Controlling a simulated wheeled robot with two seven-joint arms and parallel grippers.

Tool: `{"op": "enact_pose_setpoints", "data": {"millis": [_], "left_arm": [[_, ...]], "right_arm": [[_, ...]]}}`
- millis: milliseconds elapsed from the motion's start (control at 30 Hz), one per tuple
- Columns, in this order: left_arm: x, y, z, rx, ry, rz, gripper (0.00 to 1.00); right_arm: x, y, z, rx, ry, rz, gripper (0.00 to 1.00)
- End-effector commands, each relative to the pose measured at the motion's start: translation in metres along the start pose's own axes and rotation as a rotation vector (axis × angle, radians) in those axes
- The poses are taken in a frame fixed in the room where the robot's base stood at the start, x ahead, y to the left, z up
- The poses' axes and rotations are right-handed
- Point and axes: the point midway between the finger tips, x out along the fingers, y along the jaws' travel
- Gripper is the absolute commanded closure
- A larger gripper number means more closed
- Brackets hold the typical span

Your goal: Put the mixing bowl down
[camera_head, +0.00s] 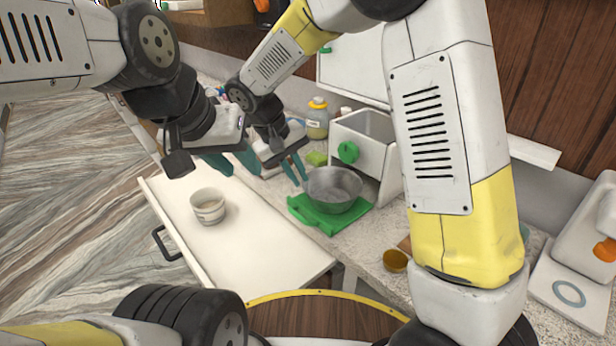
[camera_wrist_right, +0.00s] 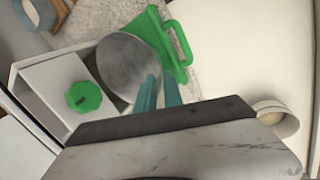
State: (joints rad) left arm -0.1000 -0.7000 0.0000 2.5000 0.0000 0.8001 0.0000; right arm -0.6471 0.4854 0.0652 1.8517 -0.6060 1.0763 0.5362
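The grey metal mixing bowl (camera_head: 334,187) is upright over the green cutting board (camera_head: 296,209) on the counter. It seems to rest on the board, but the contact is hidden. In the right wrist view the bowl (camera_wrist_right: 124,66) lies ahead of the fingers. My right gripper (camera_head: 295,173) is at the bowl's left rim, its teal fingers (camera_wrist_right: 160,88) close together with the rim seemingly between them. My left gripper (camera_head: 234,163) is open and empty, left of the bowl, above the counter edge.
A white box with a green knob (camera_head: 348,152) stands just behind the bowl, and a jar (camera_head: 317,119) behind that. A small amber dish (camera_head: 395,261) sits to the right.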

Motion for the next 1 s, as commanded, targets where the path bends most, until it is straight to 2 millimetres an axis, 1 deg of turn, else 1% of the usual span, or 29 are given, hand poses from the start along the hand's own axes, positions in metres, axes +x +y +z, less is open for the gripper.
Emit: {"op": "enact_pose_setpoints", "data": {"millis": [33, 100, 200, 300, 433, 467, 567, 667, 800, 867, 900, 1000], "left_arm": [[0.000, 0.000, 0.000, 0.000, 0.000, 0.000, 0.64], [0.000, 0.000, 0.000, 0.000, 0.000, 0.000, 0.64], [0.000, 0.000, 0.000, 0.000, 0.000, 0.000, 0.64], [0.000, 0.000, 0.000, 0.000, 0.000, 0.000, 0.64], [0.000, 0.000, 0.000, 0.000, 0.000, 0.000, 0.64], [0.000, 0.000, 0.000, 0.000, 0.000, 0.000, 0.64], [0.000, 0.000, 0.000, 0.000, 0.000, 0.000, 0.64], [0.000, 0.000, 0.000, 0.000, 0.000, 0.000, 0.64], [0.000, 0.000, 0.000, 0.000, 0.000, 0.000, 0.64], [0.000, 0.000, 0.000, 0.000, 0.000, 0.000, 0.64], [0.000, 0.000, 0.000, 0.000, 0.000, 0.000, 0.64], [0.000, 0.000, 0.000, 0.000, 0.000, 0.000, 0.64]], "right_arm": [[-0.011, 0.000, -0.001, 0.000, 0.004, 0.000, 0.89], [-0.022, 0.000, -0.001, 0.000, 0.003, 0.000, 0.89], [-0.035, 0.000, 0.000, 0.000, 0.002, 0.000, 0.89], [-0.043, 0.000, 0.000, -0.001, 0.000, 0.000, 0.89], [-0.046, 0.001, 0.001, 0.001, 0.000, -0.001, 0.89], [-0.046, 0.003, 0.002, 0.003, 0.001, -0.004, 0.89], [-0.051, 0.017, 0.011, 0.025, 0.007, -0.029, 0.89], [-0.060, 0.042, 0.031, 0.069, 0.027, -0.079, 0.89], [-0.073, 0.079, 0.073, 0.150, 0.074, -0.171, 0.89], [-0.078, 0.092, 0.091, 0.186, 0.101, -0.207, 0.89], [-0.080, 0.100, 0.104, 0.211, 0.118, -0.229, 0.89], [-0.086, 0.116, 0.136, 0.273, 0.171, -0.281, 0.89]]}}
